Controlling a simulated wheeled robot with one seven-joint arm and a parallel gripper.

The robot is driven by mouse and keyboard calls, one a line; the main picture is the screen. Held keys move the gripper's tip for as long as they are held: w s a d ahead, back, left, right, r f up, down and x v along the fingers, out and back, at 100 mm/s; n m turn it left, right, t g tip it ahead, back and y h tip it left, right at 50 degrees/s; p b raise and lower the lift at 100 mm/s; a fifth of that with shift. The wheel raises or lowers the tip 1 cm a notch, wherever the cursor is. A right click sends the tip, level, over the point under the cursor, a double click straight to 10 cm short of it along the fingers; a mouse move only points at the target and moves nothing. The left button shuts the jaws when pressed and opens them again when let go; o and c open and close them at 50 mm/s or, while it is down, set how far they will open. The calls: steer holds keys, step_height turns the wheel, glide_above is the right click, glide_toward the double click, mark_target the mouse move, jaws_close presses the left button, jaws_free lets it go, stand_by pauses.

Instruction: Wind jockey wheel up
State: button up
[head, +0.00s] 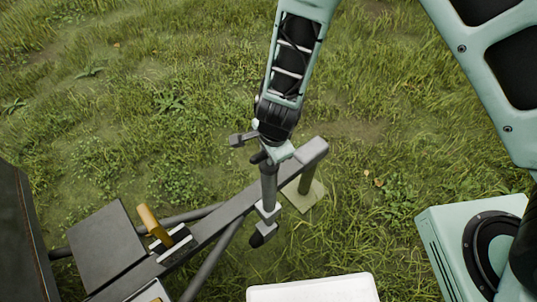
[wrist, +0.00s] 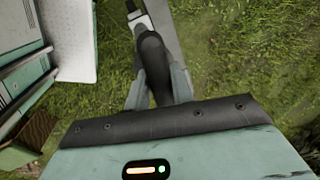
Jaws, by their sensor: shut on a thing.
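The jockey wheel (head: 268,186) is a grey upright tube clamped to the side of the trailer's grey drawbar (head: 232,208). A pale clamp (head: 266,212) holds it, and a dark lower end (head: 262,236) shows below. My gripper (head: 272,152) is at the top of the tube. A short grey arm with a block end (head: 238,139) sticks out left beside it. In the wrist view my gripper (wrist: 157,92) has its fingers on both sides of a dark rounded part (wrist: 153,58) at the jockey wheel's top. The fingers partly hide the handle.
A post with a square foot plate (head: 305,196) stands under the drawbar's far end. A white panel (head: 312,289) is at the bottom edge. Open grass lies beyond.

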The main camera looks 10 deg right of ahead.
steer(key=shift+s+f+n+b, duration=0.1)
steer(key=shift+n+b, duration=0.3)
steer(key=shift+n, duration=0.4)
steer(key=o, duration=0.9)
steer(key=shift+o, duration=0.2)
step_height(320, 180, up, 17)
steer(key=s+d+p, duration=0.2)
steer(key=p, duration=0.3)
steer(key=shift+s+p, duration=0.35)
